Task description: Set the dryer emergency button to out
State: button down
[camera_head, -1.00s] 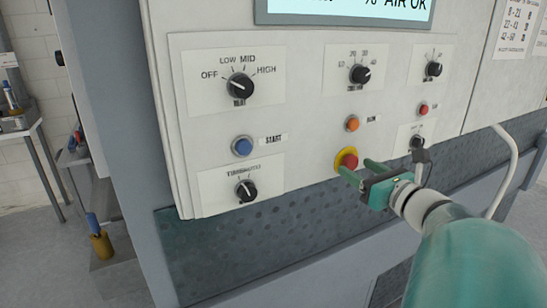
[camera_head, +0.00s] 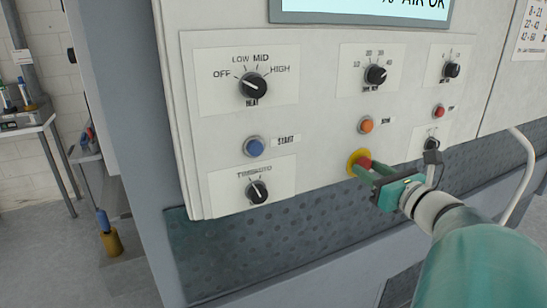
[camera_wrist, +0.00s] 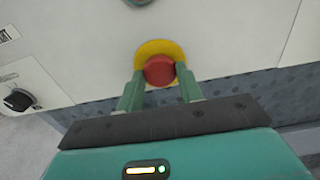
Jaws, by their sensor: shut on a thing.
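The emergency button is a red mushroom head (camera_head: 364,163) on a yellow collar (camera_head: 353,167), low on the white control panel. In the wrist view the red head (camera_wrist: 159,70) sits between my two green fingers, in front of the yellow ring (camera_wrist: 158,47). My gripper (camera_head: 367,170) reaches in from the lower right, and its fingers are closed on the sides of the red head. It also shows in the wrist view (camera_wrist: 160,78). Part of the collar is hidden behind the head and fingers. I cannot tell how far the head stands out.
An orange button (camera_head: 367,125) is just above, and a black switch (camera_head: 431,143) is close to my wrist on the right.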

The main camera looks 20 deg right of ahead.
jog(key=shift+s, duration=0.55)
jog(key=c, duration=1.3)
grip_release()
jog(key=o, duration=0.3)
jog(key=shift+s, duration=0.2)
jog(key=shift+o, duration=0.5)
jog(key=shift+w, duration=0.2)
jog(key=shift+s, duration=0.1)
